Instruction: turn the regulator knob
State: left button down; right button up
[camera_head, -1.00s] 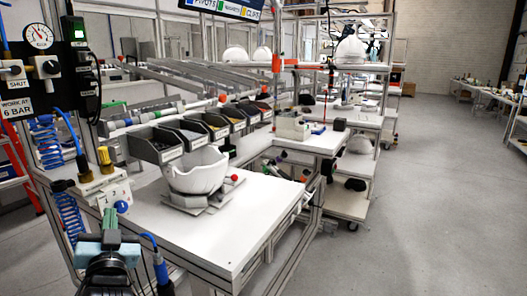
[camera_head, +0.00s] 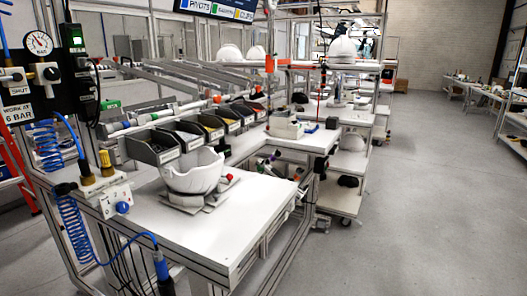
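A black panel at the upper left carries a round pressure gauge (camera_head: 38,43) marked BAR. Below the gauge is a black knob (camera_head: 50,73), likely the regulator knob. A second black knob (camera_head: 15,77) sits to its left above a SHUT label (camera_head: 18,90). A sign (camera_head: 17,112) below reads WORK AT 6 BAR. The gauge needle is too small to read surely. Neither gripper shows in this view, and nothing of mine touches the knobs.
A coiled blue hose (camera_head: 70,225) hangs left of the white worktable (camera_head: 235,225). A white box with a blue knob (camera_head: 122,207) is at the table's left corner. A white helmet shell (camera_head: 193,170) sits on the table before dark bins (camera_head: 153,148). The right floor is clear.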

aim_at(53, 74)
jog(key=u, duration=1.3)
jog(key=i+j+z, duration=0.15)
jog(key=j, duration=0.3)
jog(key=i+j+z, duration=0.1)
jog(key=j, duration=0.3)
jog(key=i+j+z, duration=0.15)
jog(key=j, duration=0.35)
jog(key=i+j+z, duration=0.1)
jog(key=j, duration=0.35)
jog(key=i, duration=0.05)
